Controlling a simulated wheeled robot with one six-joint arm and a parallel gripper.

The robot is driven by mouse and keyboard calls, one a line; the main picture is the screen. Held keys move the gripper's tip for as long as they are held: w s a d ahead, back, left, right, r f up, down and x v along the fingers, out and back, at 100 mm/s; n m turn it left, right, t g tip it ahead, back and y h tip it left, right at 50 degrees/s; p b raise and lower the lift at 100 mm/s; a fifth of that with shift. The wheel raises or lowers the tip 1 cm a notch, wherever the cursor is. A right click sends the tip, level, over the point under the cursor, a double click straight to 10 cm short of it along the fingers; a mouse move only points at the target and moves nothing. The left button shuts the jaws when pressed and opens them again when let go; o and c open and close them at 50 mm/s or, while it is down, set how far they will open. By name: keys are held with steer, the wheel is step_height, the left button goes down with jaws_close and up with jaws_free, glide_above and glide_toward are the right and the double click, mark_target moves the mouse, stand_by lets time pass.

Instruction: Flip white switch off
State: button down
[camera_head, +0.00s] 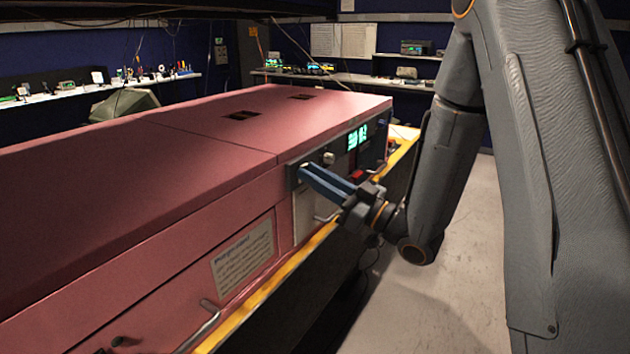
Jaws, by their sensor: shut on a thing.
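The dark control panel (376,151) is on the front face of the pink machine, with a green lit display (356,137). My gripper (302,173) has blue fingers and reaches to the panel's left end. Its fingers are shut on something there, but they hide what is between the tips. A small whitish knob (328,158) shows just above and right of the fingertips; I cannot tell whether it is the white switch. A red part (356,175) sits right of the fingers.
The pink machine (200,120) fills the left and middle, with a yellow edge (300,257) along its front. A metal handle (203,326) sticks out at lower left. A paper label (243,255) is on its front. Clear floor (440,300) lies to the right.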

steer(key=c, duration=1.6)
jaws_free()
steer(key=shift+d, duration=0.1)
steer(key=shift+b+v, duration=1.4)
steer(key=shift+v, duration=2.45)
steer(key=shift+w+f, duration=0.1)
